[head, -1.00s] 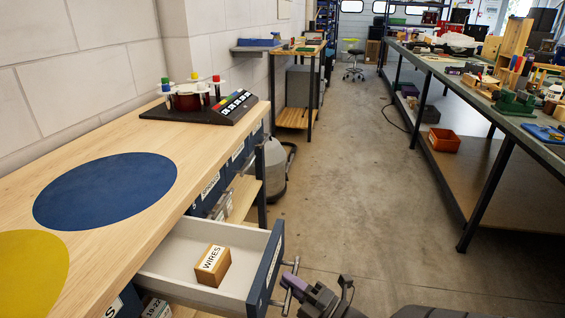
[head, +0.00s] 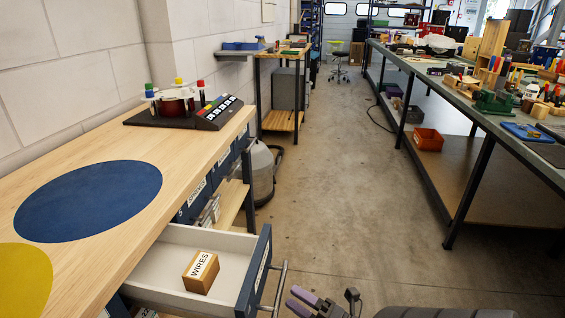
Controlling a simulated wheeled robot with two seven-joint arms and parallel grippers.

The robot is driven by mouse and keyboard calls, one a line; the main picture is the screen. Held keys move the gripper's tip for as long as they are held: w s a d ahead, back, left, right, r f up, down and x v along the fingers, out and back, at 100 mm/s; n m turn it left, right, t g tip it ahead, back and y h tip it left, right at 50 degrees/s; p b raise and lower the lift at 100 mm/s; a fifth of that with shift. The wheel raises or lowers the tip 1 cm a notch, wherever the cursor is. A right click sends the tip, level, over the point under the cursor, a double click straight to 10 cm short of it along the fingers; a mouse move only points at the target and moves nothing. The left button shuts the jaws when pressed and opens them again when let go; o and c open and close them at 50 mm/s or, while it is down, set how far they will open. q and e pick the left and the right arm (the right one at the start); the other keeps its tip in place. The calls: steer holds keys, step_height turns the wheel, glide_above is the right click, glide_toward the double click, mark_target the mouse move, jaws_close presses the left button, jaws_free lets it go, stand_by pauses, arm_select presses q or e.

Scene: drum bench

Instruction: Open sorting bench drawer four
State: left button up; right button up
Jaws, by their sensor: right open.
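An open drawer (head: 163,268) with a white inside and a dark blue front juts out from the bench on the left. A wooden block (head: 201,272) labelled WIRES lies in it. The drawer front carries a white label seen edge-on, too slanted to read, and a metal bar handle (head: 280,285). My right gripper (head: 299,301), with purple-grey fingers, is at the bottom edge, open and empty. It is just right of the handle, with a gap between them. My left gripper is not in view.
The light wood bench top (head: 190,160) bears a rack with coloured-capped tubes (head: 175,104). Other dark drawers (head: 193,199) show below it. A long workbench (head: 462,98) with tools stands on the right, an orange bin (head: 428,139) on its lower shelf. The floor (head: 330,190) between is clear.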

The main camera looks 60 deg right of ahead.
steer(key=s, duration=0.3)
steer(key=s+f, duration=0.1)
steer(key=s, duration=0.1)
steer(key=shift+s, duration=0.2)
